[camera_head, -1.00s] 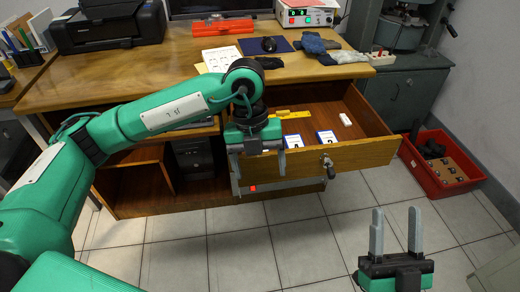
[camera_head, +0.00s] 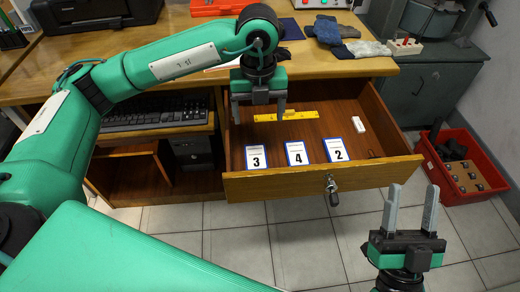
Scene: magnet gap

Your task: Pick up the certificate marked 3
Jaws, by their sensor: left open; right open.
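The certificate marked 3 (camera_head: 257,158) is a white card with a blue border. It lies flat in the open drawer (camera_head: 320,184), at the left of the row. The certificate marked 4 (camera_head: 297,154) lies to its right, and the certificate marked 2 (camera_head: 336,149) is right of that. My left gripper (camera_head: 259,117) is open and empty, pointing down over the back left part of the drawer, behind the certificate marked 3. My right gripper (camera_head: 411,208) is open and empty, pointing up in front of the drawer's right end.
A yellow ruler (camera_head: 286,116) and a white block (camera_head: 359,124) lie farther back in the drawer. The drawer front has a handle with a lock (camera_head: 332,190). A red crate (camera_head: 462,170) stands on the floor at right. The desk top (camera_head: 340,66) overhangs the drawer's back.

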